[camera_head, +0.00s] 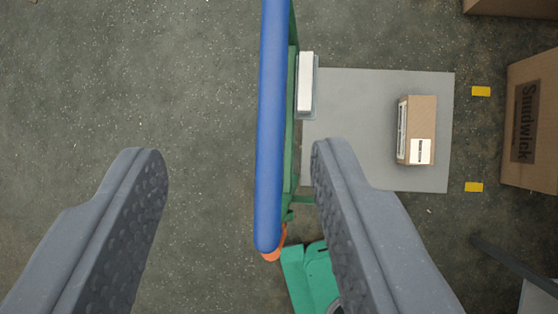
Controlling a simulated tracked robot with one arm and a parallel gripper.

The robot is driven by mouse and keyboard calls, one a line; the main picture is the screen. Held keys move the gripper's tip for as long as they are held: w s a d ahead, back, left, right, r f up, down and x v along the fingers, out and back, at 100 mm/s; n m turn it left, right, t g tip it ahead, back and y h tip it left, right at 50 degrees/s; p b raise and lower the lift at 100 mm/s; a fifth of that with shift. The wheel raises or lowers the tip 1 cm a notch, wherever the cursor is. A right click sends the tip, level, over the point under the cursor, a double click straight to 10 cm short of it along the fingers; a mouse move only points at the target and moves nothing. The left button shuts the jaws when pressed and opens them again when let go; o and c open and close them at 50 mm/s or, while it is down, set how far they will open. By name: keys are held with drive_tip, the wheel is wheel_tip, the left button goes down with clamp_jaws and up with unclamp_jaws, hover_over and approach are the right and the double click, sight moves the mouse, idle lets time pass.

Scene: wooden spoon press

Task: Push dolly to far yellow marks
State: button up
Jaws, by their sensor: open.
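The dolly has a flat grey deck (350,90) with a blue handle bar (271,130) along its left side, on a green frame (291,110). A small labelled cardboard box (416,130) lies on the deck. Two yellow marks, an upper one (481,91) and a lower one (474,187), are on the floor just right of the deck, apart from it. My gripper (238,155) is open and empty. In the picture the bar lies between its fingers, nearer the right one; I cannot tell whether they are level with it. The right finger hides part of the deck's lower left.
A large carton (533,120) stands right of the yellow marks, and another carton (512,6) is at the top right. A white block (306,82) is at the deck's upper left edge. The floor (130,70) left of the bar is clear.

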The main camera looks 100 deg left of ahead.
drive_tip(key=g+p, duration=0.2)
approach(272, 110)
drive_tip(key=shift+m, duration=0.4)
drive_tip(key=x, duration=0.9)
drive_tip(key=shift+p, duration=0.35)
